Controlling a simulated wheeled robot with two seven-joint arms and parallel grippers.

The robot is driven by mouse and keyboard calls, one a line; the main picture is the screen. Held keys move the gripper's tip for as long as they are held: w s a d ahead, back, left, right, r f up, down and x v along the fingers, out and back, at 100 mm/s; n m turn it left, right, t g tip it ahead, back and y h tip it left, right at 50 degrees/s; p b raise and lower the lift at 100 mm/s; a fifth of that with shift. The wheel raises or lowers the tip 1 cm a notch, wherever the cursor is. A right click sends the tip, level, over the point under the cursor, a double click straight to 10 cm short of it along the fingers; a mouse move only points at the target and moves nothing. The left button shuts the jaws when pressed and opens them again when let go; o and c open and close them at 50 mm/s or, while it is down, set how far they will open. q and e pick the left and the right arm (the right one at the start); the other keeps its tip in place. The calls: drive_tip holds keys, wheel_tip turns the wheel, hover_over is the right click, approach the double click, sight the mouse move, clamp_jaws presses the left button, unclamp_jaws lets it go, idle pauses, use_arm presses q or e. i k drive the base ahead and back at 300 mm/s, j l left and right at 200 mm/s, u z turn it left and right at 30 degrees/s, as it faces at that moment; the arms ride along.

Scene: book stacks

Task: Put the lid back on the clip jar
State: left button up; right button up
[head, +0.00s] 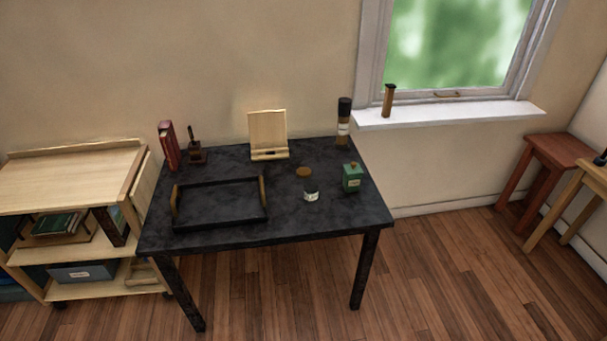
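A small clip jar (311,191) with a pale label stands on the black table, right of the middle. A round brown lid (304,172) lies on the table just behind the jar and slightly left of it, apart from it. The jar's top looks dark, and its contents are too small to make out. Neither of my grippers shows in the head view.
The black table (330,225) also holds a black tray (220,217) with brass-coloured handles, a green box (352,177), a wooden stand (268,134), a red book (168,145) and a dark-capped tube (343,123). Clear tabletop lies in front of the jar.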

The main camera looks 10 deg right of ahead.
sight(310, 185)
drive_tip(key=i+l+u, duration=0.3)
drive_tip(key=l, duration=0.55)
drive_tip(key=l+u, duration=0.25)
drive_tip(key=l, duration=0.65)
drive_tip(key=i+l+u, duration=0.1)
drive_tip(key=l+u, duration=0.2)
drive_tip(key=l, duration=0.65)
